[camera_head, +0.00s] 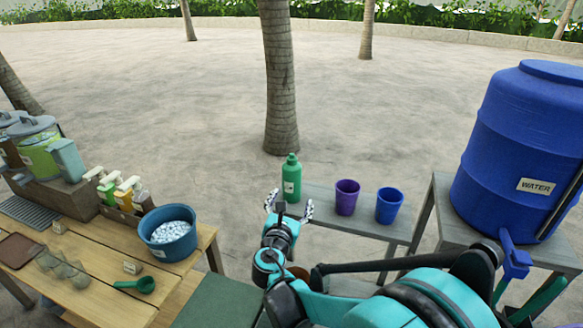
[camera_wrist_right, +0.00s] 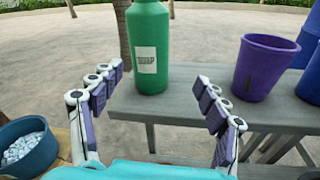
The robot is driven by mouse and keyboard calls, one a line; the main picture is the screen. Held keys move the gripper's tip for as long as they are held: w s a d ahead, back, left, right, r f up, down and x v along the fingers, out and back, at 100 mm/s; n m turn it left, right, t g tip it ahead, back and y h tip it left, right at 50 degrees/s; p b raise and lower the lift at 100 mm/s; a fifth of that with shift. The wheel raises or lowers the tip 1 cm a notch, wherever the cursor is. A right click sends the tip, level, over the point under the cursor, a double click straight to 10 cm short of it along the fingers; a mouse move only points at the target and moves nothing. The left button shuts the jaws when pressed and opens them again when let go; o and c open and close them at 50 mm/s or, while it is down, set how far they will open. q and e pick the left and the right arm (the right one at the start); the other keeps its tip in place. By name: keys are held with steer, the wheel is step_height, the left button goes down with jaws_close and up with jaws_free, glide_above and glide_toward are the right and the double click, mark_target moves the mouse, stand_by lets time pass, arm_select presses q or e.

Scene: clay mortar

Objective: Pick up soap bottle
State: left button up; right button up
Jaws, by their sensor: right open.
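The soap bottle (camera_head: 291,180) is green with a white label and stands upright on the grey bench (camera_head: 325,196). In the right wrist view the bottle (camera_wrist_right: 149,48) stands just beyond the fingertips, its label reading SOAP, its top cut off by the frame. My right gripper (camera_head: 290,207) is open and empty, in front of the bottle. In the right wrist view my right gripper (camera_wrist_right: 160,80) has its fingers spread wide, with the bottle between and beyond them and no contact visible. My left gripper is not in view.
A purple cup (camera_head: 346,197) and a blue cup (camera_head: 389,206) stand right of the bottle on the bench. A large blue water barrel (camera_head: 520,150) stands at right. A wooden table (camera_head: 95,285) at left holds a blue bowl of white pieces (camera_head: 168,233) and several pump bottles.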

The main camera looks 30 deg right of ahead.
mark_target(290, 183)
steer(key=w+r+n, duration=0.2)
steer(key=shift+n+t, duration=0.3)
steer(key=shift+t, duration=0.1)
steer(key=shift+x, duration=1.15)
steer(key=x, duration=0.5)
steer(key=shift+w+d, duration=0.1)
steer(key=c, duration=1.6)
steer(key=shift+r, duration=0.15)
